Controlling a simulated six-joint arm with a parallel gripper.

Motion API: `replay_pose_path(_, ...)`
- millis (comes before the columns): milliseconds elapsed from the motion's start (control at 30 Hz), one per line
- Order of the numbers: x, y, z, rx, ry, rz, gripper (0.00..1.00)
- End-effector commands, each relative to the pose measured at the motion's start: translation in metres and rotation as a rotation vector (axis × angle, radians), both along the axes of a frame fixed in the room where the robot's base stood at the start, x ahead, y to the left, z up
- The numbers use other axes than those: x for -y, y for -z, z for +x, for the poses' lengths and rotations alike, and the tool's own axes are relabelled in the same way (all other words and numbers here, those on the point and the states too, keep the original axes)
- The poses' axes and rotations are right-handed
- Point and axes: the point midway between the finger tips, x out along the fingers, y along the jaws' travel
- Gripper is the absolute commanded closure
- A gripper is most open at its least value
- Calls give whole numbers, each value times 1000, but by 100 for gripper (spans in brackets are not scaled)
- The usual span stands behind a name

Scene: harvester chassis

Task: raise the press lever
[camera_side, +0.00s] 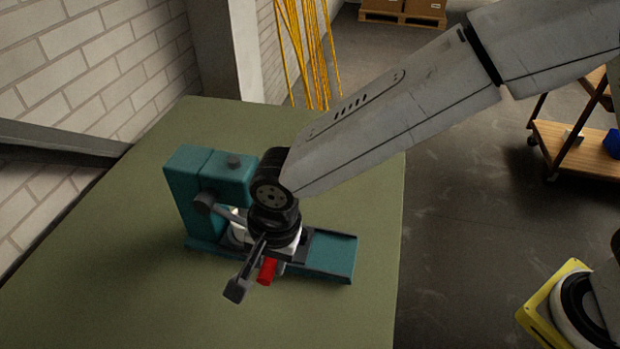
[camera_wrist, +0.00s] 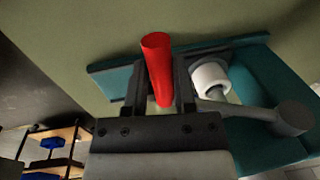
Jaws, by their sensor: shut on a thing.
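The teal press (camera_side: 190,170) stands on the green table in the side view. Its grey lever (camera_side: 228,214) leaves the round hub (camera_side: 202,203) on the column and runs right and slightly down until my gripper hides it. The lever's red grip (camera_side: 267,271) sticks out below my gripper (camera_side: 272,260). In the wrist view, the red grip (camera_wrist: 158,68) lies between the two fingers of my gripper (camera_wrist: 162,80), which are shut on it. The grey lever arm (camera_wrist: 238,108) runs right to the hub (camera_wrist: 292,117).
A white cylinder (camera_wrist: 209,78) sits beside the right finger in the wrist view. The press base (camera_side: 333,255) extends right under my wrist. The table (camera_side: 330,310) is clear around the press. A brick wall is at the left; a wooden cart (camera_side: 575,150) stands off the table.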

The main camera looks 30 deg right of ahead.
Motion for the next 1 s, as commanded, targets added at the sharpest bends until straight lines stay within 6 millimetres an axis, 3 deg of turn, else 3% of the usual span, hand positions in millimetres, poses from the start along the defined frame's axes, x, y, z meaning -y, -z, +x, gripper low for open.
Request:
replay_pose_path(567, 0, -1, 0, -8, 0, -8, 100)
replay_pose_path(1000, 2, -19, -3, -103, 0, -103, 100)
